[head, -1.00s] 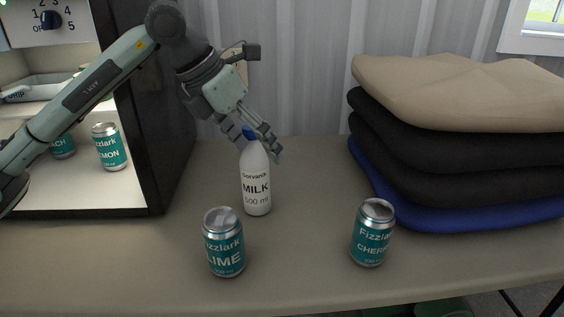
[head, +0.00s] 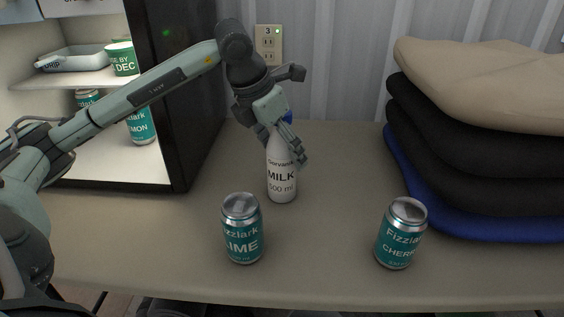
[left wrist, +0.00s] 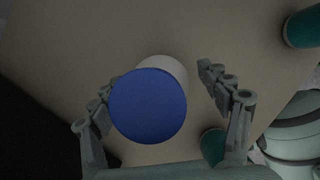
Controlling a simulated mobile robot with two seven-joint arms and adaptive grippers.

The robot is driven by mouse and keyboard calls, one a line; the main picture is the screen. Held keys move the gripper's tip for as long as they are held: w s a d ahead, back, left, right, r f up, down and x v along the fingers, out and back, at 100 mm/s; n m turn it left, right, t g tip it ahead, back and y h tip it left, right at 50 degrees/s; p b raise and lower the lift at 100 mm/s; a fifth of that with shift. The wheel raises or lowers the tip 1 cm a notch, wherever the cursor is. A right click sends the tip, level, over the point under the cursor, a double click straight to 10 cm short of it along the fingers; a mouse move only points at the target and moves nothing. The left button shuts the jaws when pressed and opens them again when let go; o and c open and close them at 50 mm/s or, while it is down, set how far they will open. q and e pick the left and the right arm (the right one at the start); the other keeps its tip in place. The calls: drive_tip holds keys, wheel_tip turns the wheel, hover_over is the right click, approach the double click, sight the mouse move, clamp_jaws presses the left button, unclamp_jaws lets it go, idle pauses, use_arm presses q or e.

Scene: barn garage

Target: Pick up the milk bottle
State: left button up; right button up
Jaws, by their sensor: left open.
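The milk bottle (head: 282,178) is white with a blue cap and stands upright on the table, behind the lime can. My left gripper (head: 288,150) is at the bottle's upper part, and its fingers hide some of the neck and cap. In the left wrist view the blue cap (left wrist: 148,106) lies between the spread fingers of my left gripper (left wrist: 165,103), nearer the left finger. The right finger is clearly apart from the cap. I cannot tell whether the left finger touches the bottle. My right gripper is not in view.
A lime can (head: 242,228) stands in front of the bottle, and a cherry can (head: 402,233) stands at the front right. Folded cloths (head: 480,150) are stacked on the right. An open cabinet (head: 165,95) with cans and a tray is on the left. The table (head: 330,235) is bare between the cans.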

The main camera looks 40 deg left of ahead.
use_arm(q)
drive_tip(key=c, duration=1.5)
drive_tip(key=shift+c, duration=0.6)
drive_tip(key=shift+r, duration=0.15)
